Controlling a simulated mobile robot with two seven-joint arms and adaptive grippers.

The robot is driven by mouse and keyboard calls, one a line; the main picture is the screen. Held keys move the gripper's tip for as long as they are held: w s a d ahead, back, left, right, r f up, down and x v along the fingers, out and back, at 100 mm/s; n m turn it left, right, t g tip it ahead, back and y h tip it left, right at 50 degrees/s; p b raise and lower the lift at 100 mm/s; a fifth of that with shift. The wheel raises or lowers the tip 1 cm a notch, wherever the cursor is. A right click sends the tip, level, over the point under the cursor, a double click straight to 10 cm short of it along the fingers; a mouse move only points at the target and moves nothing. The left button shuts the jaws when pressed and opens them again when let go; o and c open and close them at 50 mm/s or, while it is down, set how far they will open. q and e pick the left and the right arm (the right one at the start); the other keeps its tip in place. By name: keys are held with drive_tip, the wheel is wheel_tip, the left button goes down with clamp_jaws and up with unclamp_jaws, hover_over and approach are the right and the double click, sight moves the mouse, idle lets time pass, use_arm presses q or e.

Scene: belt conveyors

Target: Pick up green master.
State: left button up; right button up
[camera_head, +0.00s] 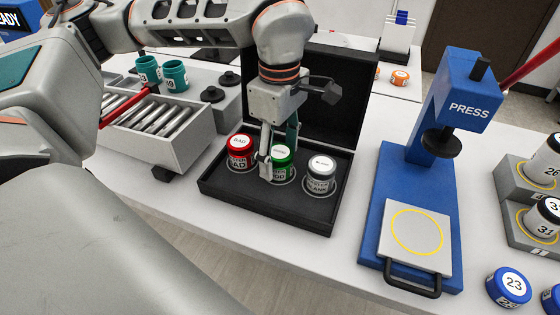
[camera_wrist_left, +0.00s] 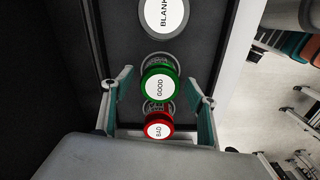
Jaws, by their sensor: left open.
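The green master (camera_head: 282,164), a small round can with a green lid marked GOOD, stands in the middle of an open black case (camera_head: 270,210). The red BAD master (camera_head: 240,153) stands left of it and the silver BLANK master (camera_head: 320,174) right of it. My left gripper (camera_head: 279,150) points down at the green master, open, with a finger partly in front of it. In the left wrist view, the green master (camera_wrist_left: 159,84) shows between the open fingers; contact cannot be told. My right gripper is not in view.
The case's raised lid (camera_head: 335,95) stands behind the arm. A grey bin with metal rods (camera_head: 165,130) and teal cups (camera_head: 175,76) are at left.

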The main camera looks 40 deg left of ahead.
use_arm(q)
drive_tip(key=shift+r, duration=0.1)
drive_tip(key=c, duration=1.4)
